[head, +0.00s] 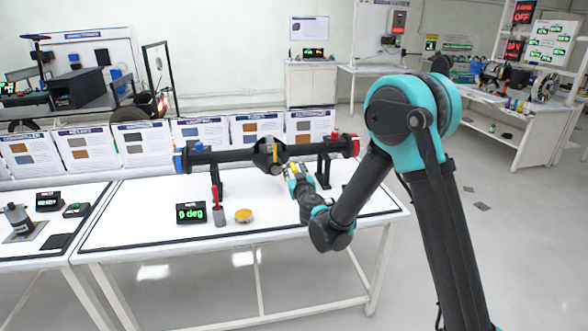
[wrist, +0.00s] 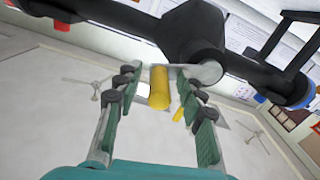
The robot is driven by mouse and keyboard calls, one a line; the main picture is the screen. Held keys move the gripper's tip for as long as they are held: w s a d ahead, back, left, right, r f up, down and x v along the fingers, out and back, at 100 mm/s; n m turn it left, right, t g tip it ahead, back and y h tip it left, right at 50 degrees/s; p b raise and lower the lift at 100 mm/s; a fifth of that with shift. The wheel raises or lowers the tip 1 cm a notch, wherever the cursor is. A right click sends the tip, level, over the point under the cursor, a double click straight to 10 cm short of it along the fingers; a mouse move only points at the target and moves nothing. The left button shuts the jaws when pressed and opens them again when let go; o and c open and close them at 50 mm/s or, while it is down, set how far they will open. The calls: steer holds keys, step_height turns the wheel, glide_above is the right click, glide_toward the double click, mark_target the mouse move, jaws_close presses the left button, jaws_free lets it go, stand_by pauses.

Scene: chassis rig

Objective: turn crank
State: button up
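A black axle rig (head: 225,156) with a round central hub (head: 268,152) stands on the white table. In the wrist view, the dark hub (wrist: 195,35) carries a grey round end, and a yellow crank handle (wrist: 159,90) points toward me. My gripper (wrist: 160,105) is open, with one green-padded finger on each side of the handle. A gap shows between the handle and both fingers. In the head view my gripper (head: 296,176) is just in front of and below the hub, and mostly hides the handle. A small display (head: 191,213) reads "0 deg".
The axle has a blue left end (head: 179,161) and a red right end (head: 354,145), held on black stands. A red-handled tool (head: 217,205) and a yellow-topped disc (head: 243,215) stand on the table front. Sample boards (head: 140,144) line the back.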

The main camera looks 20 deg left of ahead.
steer(key=shift+c, duration=0.6)
jaws_close()
steer(key=shift+r, duration=0.1)
steer(key=n, duration=0.1)
steer(key=r+n, duration=0.1)
steer(key=n, duration=0.1)
steer(key=shift+s+a+r+n, duration=0.25)
steer(key=shift+a+r+n, duration=0.05)
steer(key=shift+a, duration=0.1)
steer(key=shift+s+a+r+n, duration=0.45)
steer(key=shift+a+n, duration=0.25)
steer(key=shift+n, duration=0.95)
steer(key=shift+s+a+r+n, duration=0.4)
steer(key=shift+a+n, duration=0.25)
steer(key=shift+n, duration=0.95)
steer(key=shift+s+a+r+n, duration=0.45)
steer(key=shift+a+n, duration=0.25)
steer(key=shift+n, duration=0.95)
